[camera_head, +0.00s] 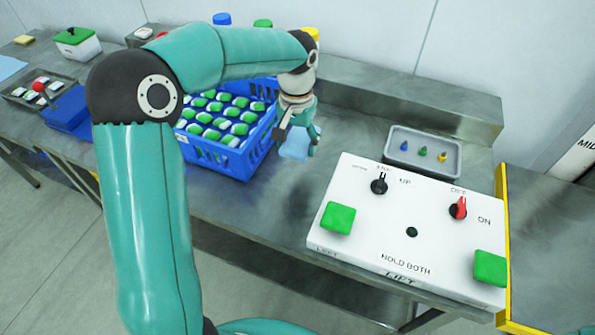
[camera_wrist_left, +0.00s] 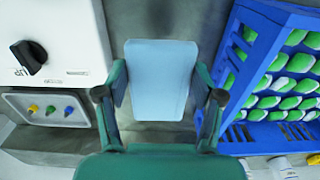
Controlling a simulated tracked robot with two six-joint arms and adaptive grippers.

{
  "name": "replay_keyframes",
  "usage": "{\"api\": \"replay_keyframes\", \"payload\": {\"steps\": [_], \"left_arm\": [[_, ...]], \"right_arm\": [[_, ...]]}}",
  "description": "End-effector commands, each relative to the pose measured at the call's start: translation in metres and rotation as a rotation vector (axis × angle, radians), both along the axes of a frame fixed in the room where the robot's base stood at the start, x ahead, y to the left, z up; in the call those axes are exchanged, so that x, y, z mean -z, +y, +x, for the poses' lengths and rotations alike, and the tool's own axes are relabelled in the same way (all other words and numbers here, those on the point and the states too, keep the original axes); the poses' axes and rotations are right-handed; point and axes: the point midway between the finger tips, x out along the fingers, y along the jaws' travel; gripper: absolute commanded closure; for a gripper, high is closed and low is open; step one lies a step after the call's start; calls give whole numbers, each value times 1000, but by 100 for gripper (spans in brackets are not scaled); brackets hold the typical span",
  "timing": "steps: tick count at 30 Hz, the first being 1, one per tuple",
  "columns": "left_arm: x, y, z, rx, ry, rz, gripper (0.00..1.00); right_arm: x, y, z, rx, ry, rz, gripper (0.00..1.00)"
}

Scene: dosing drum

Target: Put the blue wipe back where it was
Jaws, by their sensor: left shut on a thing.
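The blue wipe (camera_head: 295,145) is a light blue, flat piece held in my left gripper (camera_head: 298,130). In the head view it hangs below the fingers, just right of the blue crate and above the steel bench. In the left wrist view the wipe (camera_wrist_left: 160,80) fills the space between the two fingers of my left gripper (camera_wrist_left: 160,103), which is shut on it. A light blue flat sheet (camera_head: 10,67) also lies at the far left of the bench. My right gripper does not show.
A blue crate (camera_head: 245,160) holds several green-and-white items. The white control box (camera_head: 350,180) has green buttons and knobs. Behind it a grey tray (camera_head: 452,165) holds small coloured pegs. Bottles stand behind the crate. Bare steel bench (camera_head: 255,200) lies between crate and box.

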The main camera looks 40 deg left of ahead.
Motion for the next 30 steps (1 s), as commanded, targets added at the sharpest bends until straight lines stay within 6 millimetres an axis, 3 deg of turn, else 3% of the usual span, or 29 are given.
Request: {"api": "replay_keyframes", "payload": {"steps": [3, 9, 14, 22, 30], "left_arm": [[32, 1, -2, -2, 7, -2, 65], [65, 2, -2, -5, 2, 0, 65], [75, 2, -1, -4, 1, 1, 65], [110, 2, -2, -4, 3, -1, 65], [114, 2, -1, -5, 0, 0, 65]], "right_arm": [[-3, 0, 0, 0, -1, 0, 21], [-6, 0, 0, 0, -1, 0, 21], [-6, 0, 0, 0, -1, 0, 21], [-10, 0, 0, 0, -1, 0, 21], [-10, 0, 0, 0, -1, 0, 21]]}}
